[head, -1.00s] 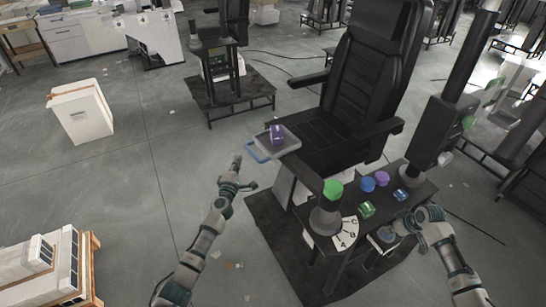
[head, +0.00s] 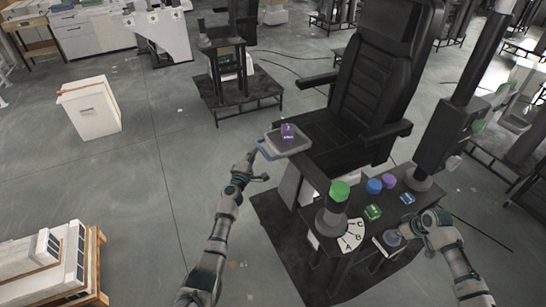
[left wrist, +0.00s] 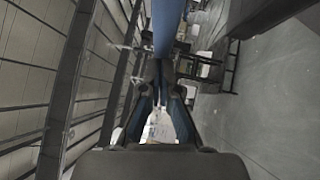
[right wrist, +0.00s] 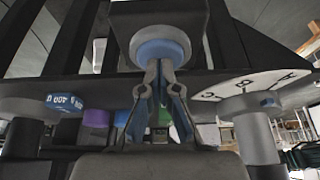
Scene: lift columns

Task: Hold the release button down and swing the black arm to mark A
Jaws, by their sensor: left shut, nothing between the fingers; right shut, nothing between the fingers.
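The release button, a blue-topped disc (head: 392,238), is at the near right of the black stand; it also shows in the right wrist view (right wrist: 162,50). My right gripper (head: 403,231) is shut and empty, its tips at the button; I cannot tell whether it is pressed. The lettered white dial (head: 352,236) has marks A, B and C beside the green-capped post (head: 338,205). The black arm is not clearly distinguishable.
A black chair (head: 385,85) stands behind the stand, beside a tall column (head: 478,60). Blue (head: 374,186) and purple (head: 389,181) knobs and a green block (head: 373,212) are on the stand.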

